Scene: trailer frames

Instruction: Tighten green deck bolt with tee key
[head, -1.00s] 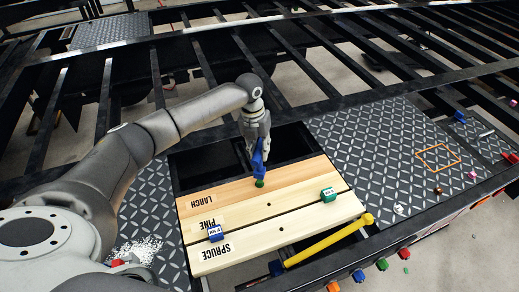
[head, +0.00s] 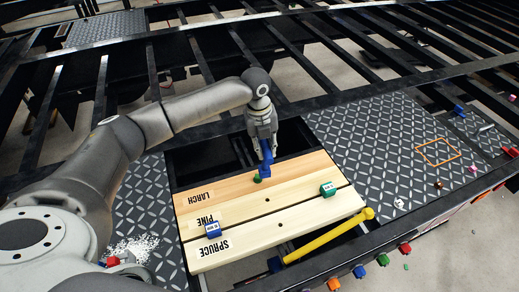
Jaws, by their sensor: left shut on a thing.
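My left gripper (head: 264,136) is shut on the blue tee key (head: 267,159) and holds it pointing down over the larch board (head: 222,189). The green deck bolt (head: 257,180) stands at the right part of this board. The key's lower end is just right of the bolt in the picture and partly overlaps it; I cannot tell whether they touch. My right gripper is not in view.
Pine (head: 290,200) and spruce (head: 285,234) boards lie in front, with a blue block (head: 213,230) and a green block (head: 327,190) on them. A yellow bar (head: 330,236) lies along the front. Dark openings lie behind the boards. An orange outline (head: 438,151) marks the right deck plate.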

